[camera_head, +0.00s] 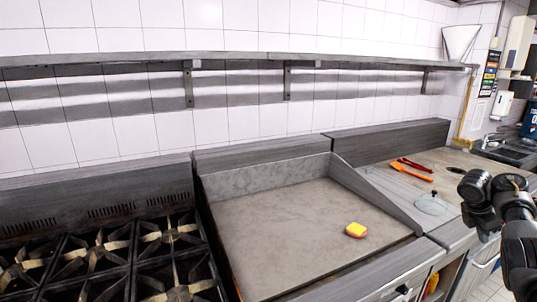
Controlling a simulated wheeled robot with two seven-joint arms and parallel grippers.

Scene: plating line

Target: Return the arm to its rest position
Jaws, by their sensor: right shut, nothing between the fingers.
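My right arm comes in at the right edge as dark, rounded links. Its gripper (475,190) is shut and empty, over the right end of the counter. The fingers are small and dark, and hard to make out against the links. My left gripper is not in view. A small yellow block with a reddish top (356,230) lies on the flat griddle (275,235), apart from the gripper.
A black gas stove (100,250) with several burners stands at left. An orange spatula (410,173) and red tongs (417,164) lie on the counter at right. A long shelf (240,57) runs along the tiled wall. A sink (500,150) is at far right.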

